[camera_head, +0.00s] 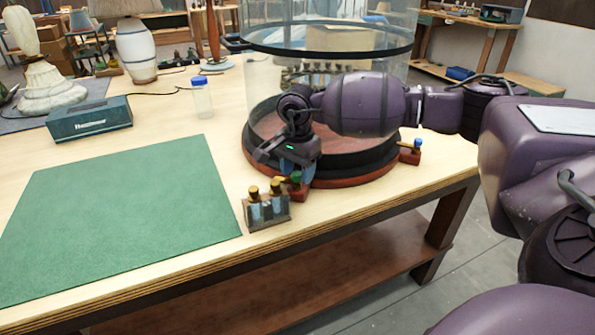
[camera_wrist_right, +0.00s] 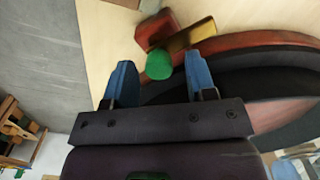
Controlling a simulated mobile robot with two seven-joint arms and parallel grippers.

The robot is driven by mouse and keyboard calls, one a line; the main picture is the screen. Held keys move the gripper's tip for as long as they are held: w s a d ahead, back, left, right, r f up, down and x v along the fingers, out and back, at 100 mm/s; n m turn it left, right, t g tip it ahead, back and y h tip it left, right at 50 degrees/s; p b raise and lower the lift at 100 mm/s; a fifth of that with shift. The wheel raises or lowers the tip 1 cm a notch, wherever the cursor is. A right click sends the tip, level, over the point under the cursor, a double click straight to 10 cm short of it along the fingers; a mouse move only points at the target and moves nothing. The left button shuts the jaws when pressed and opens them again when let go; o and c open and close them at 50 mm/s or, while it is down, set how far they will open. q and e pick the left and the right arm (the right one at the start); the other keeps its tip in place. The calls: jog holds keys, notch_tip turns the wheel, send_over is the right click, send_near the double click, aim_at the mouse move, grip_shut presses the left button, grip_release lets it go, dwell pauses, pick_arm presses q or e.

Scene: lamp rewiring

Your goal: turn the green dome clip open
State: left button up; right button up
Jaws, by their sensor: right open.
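The green dome clip (camera_head: 296,177) sits at the front edge of the round red-brown base of a large glass dome (camera_head: 335,185). It has a green knob, a red block and a brass-coloured bar. In the right wrist view the green knob (camera_wrist_right: 159,66) lies between the two blue fingers, with the bar (camera_wrist_right: 184,39) reaching from the block toward the base rim. My right gripper (camera_head: 291,171) is open around the knob in that view; contact cannot be told. In the head view the gripper partly hides the clip. My left gripper is not in view.
A second clip with a blue knob (camera_head: 416,144) is on the base's right side. A small rack with yellow-topped pieces (camera_head: 267,212) stands just in front of the green clip. A green mat (camera_head: 120,215) lies bare at left. A teal box (camera_head: 90,120) and a small bottle (camera_head: 202,99) stand behind it.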

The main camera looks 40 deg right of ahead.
aim_at(298, 172)
notch_tip(298, 172, up, 10)
jog(key=p, duration=0.1)
jog(key=shift+r, duration=0.15)
jog(key=shift+s, duration=0.1)
dwell(0.6)
